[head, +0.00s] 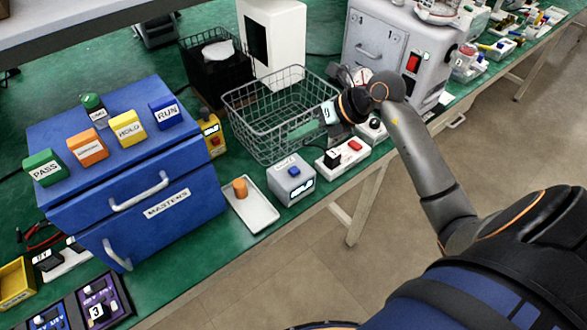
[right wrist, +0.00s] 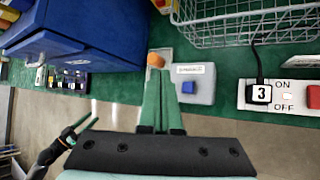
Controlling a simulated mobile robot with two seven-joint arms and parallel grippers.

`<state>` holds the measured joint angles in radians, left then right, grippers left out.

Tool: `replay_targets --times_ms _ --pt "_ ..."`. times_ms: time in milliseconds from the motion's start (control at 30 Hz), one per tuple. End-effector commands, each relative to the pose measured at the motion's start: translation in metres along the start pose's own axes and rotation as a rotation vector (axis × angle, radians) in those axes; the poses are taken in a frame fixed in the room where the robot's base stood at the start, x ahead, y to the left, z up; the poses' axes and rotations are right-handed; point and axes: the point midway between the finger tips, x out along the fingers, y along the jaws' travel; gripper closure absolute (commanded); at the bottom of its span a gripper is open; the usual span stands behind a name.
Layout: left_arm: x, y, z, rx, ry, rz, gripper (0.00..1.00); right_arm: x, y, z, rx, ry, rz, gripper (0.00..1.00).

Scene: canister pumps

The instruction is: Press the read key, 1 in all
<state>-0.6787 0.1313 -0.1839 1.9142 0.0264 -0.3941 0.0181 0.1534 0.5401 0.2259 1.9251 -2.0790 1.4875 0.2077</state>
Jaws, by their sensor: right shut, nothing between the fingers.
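A small grey box (head: 291,187) with a blue key (head: 293,171) on top and a lit display on its front stands near the table's front edge. In the right wrist view the blue key (right wrist: 188,87) shows beside a label too small to read; I cannot tell whether it is the read key. My right gripper (head: 292,134) is shut and empty, its green fingers over the wire basket's front side in the head view. In the right wrist view its fingertips (right wrist: 160,80) appear just left of the blue key, apart from it. My left gripper (right wrist: 82,128) shows small at lower left.
A wire basket (head: 263,143) stands behind the box. A power strip (head: 343,155) with a red switch lies to its right. A white tray (head: 262,218) with an orange knob (head: 240,187) and a blue cabinet (head: 137,205) are to its left.

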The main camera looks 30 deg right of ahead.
Motion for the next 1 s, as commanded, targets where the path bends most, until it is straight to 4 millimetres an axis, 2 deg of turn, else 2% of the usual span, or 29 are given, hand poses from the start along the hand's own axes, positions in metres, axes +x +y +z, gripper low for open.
replay_targets --times_ms 267,700,1000 --pt "0.006 0.0 0.006 0.0 0.0 0.0 0.4 0.007 -0.005 -0.005 0.002 0.0 0.002 1.0" --pt "0.039 -0.003 0.043 0.0 0.0 0.0 0.4 0.049 -0.034 -0.035 0.002 -0.002 0.004 1.0" --pt "0.048 -0.004 0.053 0.0 -0.001 0.0 0.4 0.062 -0.045 -0.045 0.0 0.0 0.001 1.0"
